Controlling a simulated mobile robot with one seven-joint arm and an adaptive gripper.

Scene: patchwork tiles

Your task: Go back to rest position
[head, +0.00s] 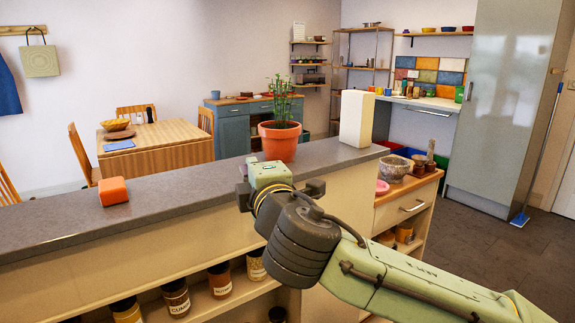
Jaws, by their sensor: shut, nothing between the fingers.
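My arm (430,288) reaches in from the lower right. My gripper (252,161) is at its end, in front of the grey counter top and left of the potted plant in the picture. It is shut and empty. The wrist hides most of it, with only small dark parts showing at the tip.
The long grey counter top (170,198) bears an orange block (113,191), a potted plant (279,141) and a white upright box (356,118). Labelled jars (176,297) stand on the shelf below. A wooden drawer unit (404,206) is on the right. Dark floor (500,258) is clear beyond.

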